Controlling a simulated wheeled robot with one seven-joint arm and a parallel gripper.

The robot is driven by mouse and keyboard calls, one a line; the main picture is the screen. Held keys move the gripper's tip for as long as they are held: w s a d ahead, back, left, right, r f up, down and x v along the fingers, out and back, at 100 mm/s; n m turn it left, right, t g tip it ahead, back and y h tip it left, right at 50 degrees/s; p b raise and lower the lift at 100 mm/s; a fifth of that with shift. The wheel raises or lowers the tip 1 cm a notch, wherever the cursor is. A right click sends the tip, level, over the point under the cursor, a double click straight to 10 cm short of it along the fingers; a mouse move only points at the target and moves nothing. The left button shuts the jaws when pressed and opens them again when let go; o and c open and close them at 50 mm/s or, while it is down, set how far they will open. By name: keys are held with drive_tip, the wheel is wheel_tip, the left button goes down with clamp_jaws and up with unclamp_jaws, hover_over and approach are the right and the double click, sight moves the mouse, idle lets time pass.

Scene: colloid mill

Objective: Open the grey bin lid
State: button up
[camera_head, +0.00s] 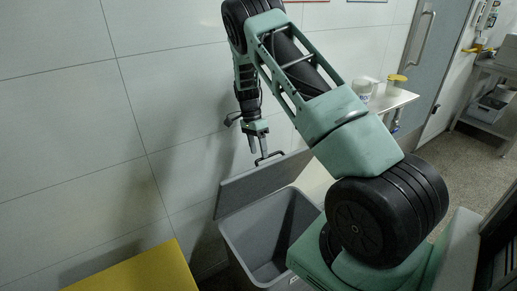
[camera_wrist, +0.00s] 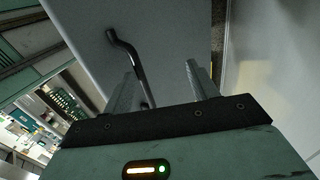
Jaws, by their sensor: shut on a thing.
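The grey bin (camera_head: 240,245) stands on the floor against the tiled wall, with its dark inside showing. Its grey lid (camera_head: 240,190) is raised and tilted up at the wall side of the bin. My gripper (camera_head: 258,153) is above the lid's upper edge, pointing down, and is shut on the lid's dark handle (camera_head: 269,158). In the wrist view the bent black handle (camera_wrist: 128,48) runs down beside the left finger of my gripper (camera_wrist: 162,78). The lid's pale grey face (camera_wrist: 175,30) fills the view behind the fingers. The exact contact is partly hidden.
A yellow surface (camera_head: 145,275) is at the lower left, beside the bin. A white table (camera_head: 390,100) with jars stands behind my arm. A grey door (camera_head: 430,65) and a metal bench (camera_head: 492,100) are at the right. Open floor (camera_head: 462,160) lies at the right.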

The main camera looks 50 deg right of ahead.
drive_tip(key=shift+w+a+f, duration=0.15)
drive_tip(key=shift+a+f, duration=0.05)
drive_tip(key=shift+f, duration=0.15)
drive_tip(key=shift+c, duration=0.2)
drive_tip(key=shift+w+r, duration=0.1)
drive_tip(key=shift+r, duration=0.1)
drive_tip(key=shift+c, duration=0.6)
drive_tip(key=b+v, duration=0.1)
drive_tip(key=v, duration=0.6)
drive_tip(key=shift+d+r, duration=0.15)
drive_tip(key=shift+r, duration=0.2)
drive_tip(key=shift+s+d, duration=0.1)
drive_tip(key=shift+s, duration=0.15)
drive_tip(key=c, duration=0.6)
drive_tip(key=shift+s+d, duration=0.2)
drive_tip(key=shift+s, duration=0.05)
clamp_jaws()
drive_tip(key=t+h+b, duration=0.1)
drive_tip(key=t+h, duration=0.1)
drive_tip(key=t, duration=0.5)
approach(272, 155)
drive_tip(key=x, duration=0.3)
drive_tip(key=w+x, duration=0.1)
drive_tip(key=x, duration=0.3)
drive_tip(key=shift+d+r+p, duration=0.1)
drive_tip(key=shift+r+p, duration=0.05)
drive_tip(key=shift+p, duration=0.25)
